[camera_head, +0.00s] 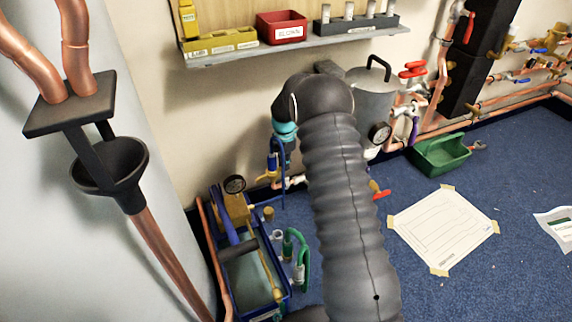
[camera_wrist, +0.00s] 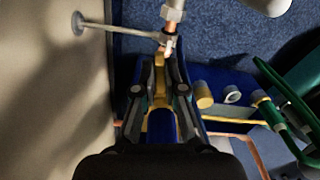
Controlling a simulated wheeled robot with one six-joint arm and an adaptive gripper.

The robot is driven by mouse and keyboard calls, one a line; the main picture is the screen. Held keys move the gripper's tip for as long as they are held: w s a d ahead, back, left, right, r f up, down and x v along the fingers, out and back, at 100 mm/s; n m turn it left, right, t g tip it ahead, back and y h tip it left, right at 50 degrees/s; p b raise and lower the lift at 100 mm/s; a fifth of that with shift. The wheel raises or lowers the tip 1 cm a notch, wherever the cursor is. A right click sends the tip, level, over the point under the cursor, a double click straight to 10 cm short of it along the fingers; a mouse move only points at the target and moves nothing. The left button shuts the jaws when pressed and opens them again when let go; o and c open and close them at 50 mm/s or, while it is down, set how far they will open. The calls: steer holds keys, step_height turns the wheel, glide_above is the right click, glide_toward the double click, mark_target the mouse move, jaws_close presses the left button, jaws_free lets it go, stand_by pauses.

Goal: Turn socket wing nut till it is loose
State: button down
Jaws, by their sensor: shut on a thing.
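In the wrist view, my gripper (camera_wrist: 160,72) has its two dark fingers closed around a narrow brass piece (camera_wrist: 160,84), which appears to be the socket wing nut. A blue cylindrical part (camera_wrist: 160,125) lies between the fingers, nearer my palm. A copper pipe end with a pale fitting (camera_wrist: 173,13) is just beyond the fingertips. The fingers cover most of the brass piece, so its wings and turn angle cannot be told. In the head view, my arm covers much of this spot; a brass fitting (camera_head: 267,177) shows to its left.
A grey rod (camera_wrist: 120,30) runs from the wall to the copper pipe, close to the fingertips. A grey tank (camera_head: 375,103) stands behind my arm.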

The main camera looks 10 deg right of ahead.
steer(key=shift+w+a+n, duration=0.15)
steer(key=shift+w+n, duration=0.15)
steer(key=shift+n, duration=0.4)
steer(key=shift+w+a+n, duration=0.15)
steer(key=shift+w+n, duration=0.1)
steer(key=shift+n, duration=0.45)
steer(key=shift+w+a, duration=0.1)
steer(key=c, duration=1.2)
jaws_free()
steer(key=shift+a, duration=0.15)
steer(key=shift+c, duration=0.2)
steer(key=shift+d, duration=0.2)
step_height(320, 180, up, 12)
